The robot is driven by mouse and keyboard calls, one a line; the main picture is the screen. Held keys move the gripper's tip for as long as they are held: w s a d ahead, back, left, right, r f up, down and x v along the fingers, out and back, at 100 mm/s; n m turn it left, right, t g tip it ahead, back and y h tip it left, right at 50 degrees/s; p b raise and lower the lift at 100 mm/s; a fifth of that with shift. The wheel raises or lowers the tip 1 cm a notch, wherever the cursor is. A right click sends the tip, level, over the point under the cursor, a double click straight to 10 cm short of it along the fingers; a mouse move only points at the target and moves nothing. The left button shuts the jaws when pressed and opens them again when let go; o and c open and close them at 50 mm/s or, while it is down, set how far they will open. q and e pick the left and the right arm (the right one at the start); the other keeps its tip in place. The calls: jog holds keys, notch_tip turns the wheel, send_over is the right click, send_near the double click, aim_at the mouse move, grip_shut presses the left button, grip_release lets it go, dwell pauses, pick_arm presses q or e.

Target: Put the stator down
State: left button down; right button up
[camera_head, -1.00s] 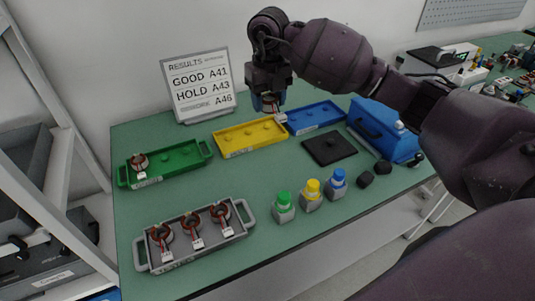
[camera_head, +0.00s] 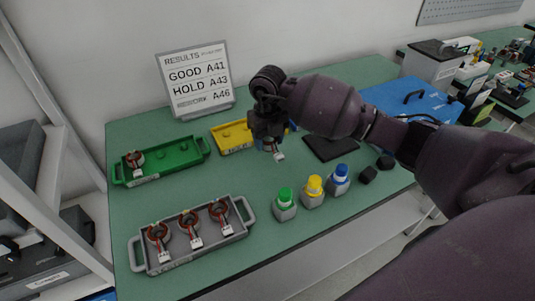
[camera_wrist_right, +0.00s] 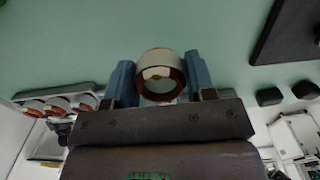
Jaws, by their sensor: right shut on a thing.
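My right gripper (camera_head: 268,143) is shut on a stator (camera_head: 273,148), a copper-and-white ring with a white connector hanging below it. In the right wrist view the stator (camera_wrist_right: 160,70) sits between two blue fingers, with the green tabletop behind it. In the head view the gripper is in front of the yellow tray (camera_head: 229,138) and covers its right part. The stator appears held above the table; the exact gap cannot be told. The green tray (camera_head: 180,159) holds one stator (camera_head: 134,159) at its left end. The blue tray is almost wholly hidden by my arm. My left gripper is not in view.
A grey tray (camera_head: 214,244) with three stators lies in front. Green-, yellow- and blue-capped bottles (camera_head: 313,192) stand right of it. A black mat (camera_head: 330,149), black blocks (camera_head: 369,174) and a blue case (camera_head: 405,98) are farther right. A results sign (camera_head: 197,85) stands behind. Bare table lies between trays.

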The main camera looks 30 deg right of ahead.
aim_at(268, 161)
notch_tip(268, 161, down, 6)
jog(key=shift+r+b, duration=0.25)
jog(key=shift+b, duration=0.2)
jog(key=shift+f, duration=0.1)
jog(key=o, duration=1)
jog(key=shift+f, duration=0.1)
jog(key=shift+o, duration=0.3)
